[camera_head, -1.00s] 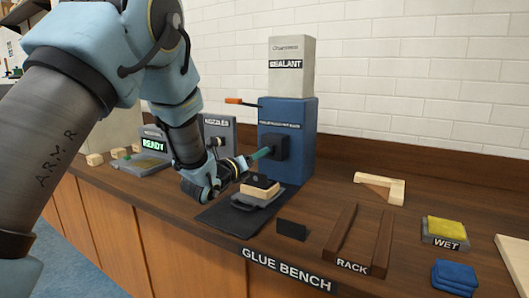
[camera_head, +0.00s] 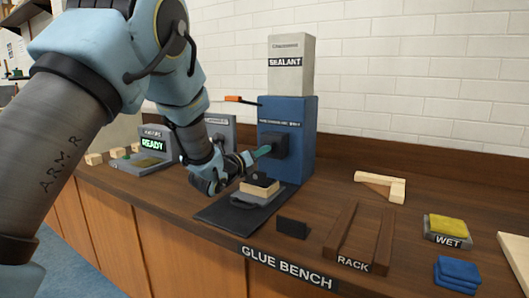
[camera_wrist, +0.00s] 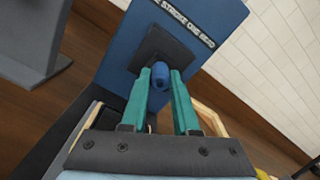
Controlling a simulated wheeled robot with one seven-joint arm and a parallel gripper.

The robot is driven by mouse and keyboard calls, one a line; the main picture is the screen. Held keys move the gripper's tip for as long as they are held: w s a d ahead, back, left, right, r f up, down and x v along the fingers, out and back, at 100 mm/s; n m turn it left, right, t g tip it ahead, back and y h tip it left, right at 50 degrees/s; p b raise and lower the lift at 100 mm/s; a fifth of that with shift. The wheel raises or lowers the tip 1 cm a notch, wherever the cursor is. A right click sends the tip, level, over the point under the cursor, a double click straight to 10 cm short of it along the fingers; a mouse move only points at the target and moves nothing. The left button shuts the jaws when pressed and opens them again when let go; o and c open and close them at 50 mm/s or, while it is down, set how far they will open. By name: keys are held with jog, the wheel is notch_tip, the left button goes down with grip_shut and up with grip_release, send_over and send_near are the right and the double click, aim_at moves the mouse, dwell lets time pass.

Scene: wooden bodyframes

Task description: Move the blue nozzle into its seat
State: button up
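The blue nozzle (camera_wrist: 161,76) shows in the wrist view between the tips of my gripper's teal fingers (camera_wrist: 162,82), which close on both its sides. It is in front of the black square block (camera_wrist: 170,47) on the face of the blue sealant dispenser (camera_wrist: 205,12). In the head view, my gripper (camera_head: 263,152) reaches to the black block (camera_head: 275,145), its fingertips at or almost at it. The nozzle is hidden there. I cannot tell whether the nozzle is inside the seat or just in front of it.
A wooden piece with a black top (camera_head: 259,189) sits on the dark mat (camera_head: 228,215) below my gripper. The nozzle stand (camera_head: 220,128) and a READY unit (camera_head: 150,150) are to the left. The rack (camera_head: 355,240) and sponge (camera_head: 447,229) are to the right.

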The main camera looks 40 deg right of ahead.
grip_shut()
jog(key=shift+s+a+b, duration=0.15)
jog(key=shift+a+b, duration=0.5)
jog(key=shift+b, duration=0.1)
dwell(0.6)
jog(key=shift+b+v, duration=0.6)
jog(key=shift+v, duration=0.55)
jog(key=shift+a, duration=0.1)
